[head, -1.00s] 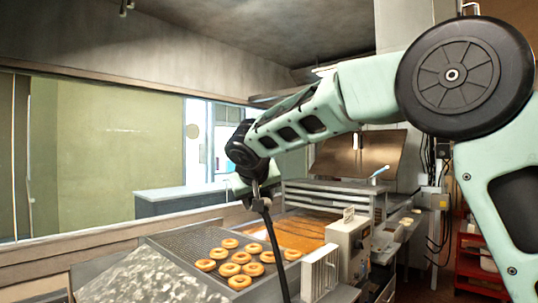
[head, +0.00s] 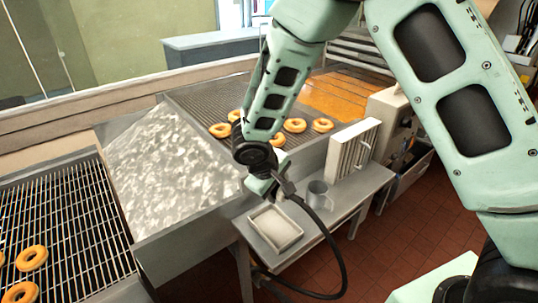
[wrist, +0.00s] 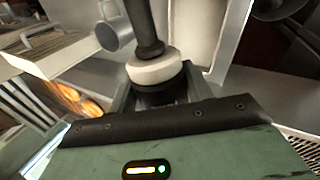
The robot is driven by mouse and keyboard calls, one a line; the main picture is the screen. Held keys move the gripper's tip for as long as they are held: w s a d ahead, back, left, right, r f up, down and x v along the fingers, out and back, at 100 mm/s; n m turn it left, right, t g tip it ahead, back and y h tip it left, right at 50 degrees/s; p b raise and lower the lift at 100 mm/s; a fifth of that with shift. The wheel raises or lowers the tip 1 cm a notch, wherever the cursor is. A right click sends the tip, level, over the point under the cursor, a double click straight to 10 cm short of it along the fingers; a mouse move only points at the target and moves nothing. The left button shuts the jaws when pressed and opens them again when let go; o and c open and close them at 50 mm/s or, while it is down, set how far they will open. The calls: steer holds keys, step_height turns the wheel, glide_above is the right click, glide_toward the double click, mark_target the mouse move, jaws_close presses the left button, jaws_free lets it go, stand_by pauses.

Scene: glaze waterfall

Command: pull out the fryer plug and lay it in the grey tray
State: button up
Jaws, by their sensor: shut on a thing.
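My gripper (head: 272,190) is shut on the fryer plug (head: 286,189), just above and behind the grey tray (head: 256,233). The tray is shallow, pale inside and empty as far as I see, on a small side table. In the wrist view the plug (wrist: 155,71) shows a pale collar and black body between the jaws. Its black cable (head: 335,245) runs from the plug, loops right and drops past the table's front to the floor.
A grey mug (head: 318,195) stands right of the tray, with a white slatted panel (head: 352,150) upright behind it. A glaze-covered sloping bed (head: 165,165) lies left. Doughnuts (head: 295,125) sit on a mesh by the fryer oil (head: 345,95). Red floor tiles are clear at right.

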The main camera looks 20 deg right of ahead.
steer(key=shift+f+b, duration=3.05)
steer(key=shift+f, duration=2.35)
steer(key=shift+s, duration=0.1)
steer(key=o, duration=1.4)
steer(key=shift+c, duration=0.2)
steer(key=b+v, duration=0.3)
steer(key=v, duration=1.4)
steer(key=shift+r, duration=0.25)
steer(key=s+f+n+g+y+b, duration=0.1)
steer(key=s+f+y+b, duration=0.1)
steer(key=s, duration=0.9)
steer(key=s+f+n+g+y+b, duration=0.1)
steer(key=s+f+y+b, duration=0.1)
steer(key=s, duration=0.9)
steer(key=shift+s+f+g+y+b, duration=0.25)
steer(key=shift+f+g+y+b, duration=0.1)
steer(key=shift+y, duration=0.15)
